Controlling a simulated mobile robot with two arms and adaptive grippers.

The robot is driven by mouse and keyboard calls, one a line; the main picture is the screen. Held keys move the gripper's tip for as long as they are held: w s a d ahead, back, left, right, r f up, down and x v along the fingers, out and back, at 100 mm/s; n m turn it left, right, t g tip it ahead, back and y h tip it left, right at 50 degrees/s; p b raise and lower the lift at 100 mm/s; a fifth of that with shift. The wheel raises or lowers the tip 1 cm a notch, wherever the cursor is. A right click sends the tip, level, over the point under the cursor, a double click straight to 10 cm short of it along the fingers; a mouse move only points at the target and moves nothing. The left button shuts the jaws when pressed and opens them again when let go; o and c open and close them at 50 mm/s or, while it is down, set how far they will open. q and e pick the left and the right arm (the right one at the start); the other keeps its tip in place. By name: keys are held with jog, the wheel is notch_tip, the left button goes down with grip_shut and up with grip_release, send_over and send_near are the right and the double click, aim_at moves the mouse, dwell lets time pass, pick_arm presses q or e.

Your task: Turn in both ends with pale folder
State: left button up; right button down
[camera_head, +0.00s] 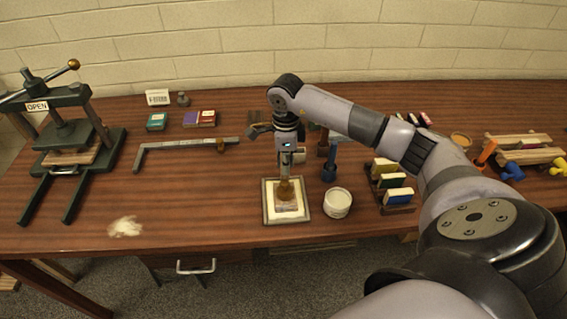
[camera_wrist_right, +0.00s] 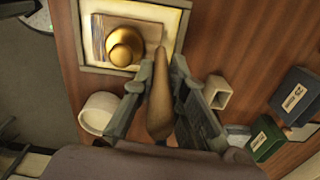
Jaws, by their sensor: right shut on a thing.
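My right gripper (camera_head: 286,170) hangs above a shallow framed tray (camera_head: 266,204). In the right wrist view the gripper (camera_wrist_right: 163,75) is shut on a tan, tapered tool (camera_wrist_right: 160,105), apparently the pale folder; its narrow tip points toward the tray (camera_wrist_right: 81,38). On the pale bed of the tray lies a small flat brown piece (camera_wrist_right: 98,32) with a round brass weight (camera_wrist_right: 125,46) on it. The brass weight (camera_head: 286,192) also shows under the gripper in the head view. I cannot tell whether the folder tip touches anything. My left gripper is out of view.
A white round tub (camera_head: 338,200) stands just right of the tray, with a dark blue upright tool (camera_head: 330,166) behind it. Racked boxes (camera_head: 397,196) stand farther right. A green press (camera_head: 68,138) is at left. A metal square (camera_head: 180,145) lies behind clear tabletop.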

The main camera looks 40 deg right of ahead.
jog(key=shift+s+d, duration=0.15)
jog(key=shift+d, duration=0.1)
jog(key=shift+s+d, duration=0.2)
jog(key=shift+d, duration=0.05)
dwell(0.3)
jog(key=shift+s+d+f, duration=0.1)
jog(key=shift+d, duration=0.05)
jog(key=shift+s+d+b, duration=0.15)
jog(key=shift+d+b, duration=0.1)
jog(key=shift+b, duration=0.1)
jog(key=shift+r, duration=0.2)
notch_tip(320, 180, up, 7)
jog(key=p, duration=0.3)
jog(key=shift+f+p, duration=0.2)
jog(key=shift+p, duration=0.1)
dwell(0.4)
dwell(0.3)
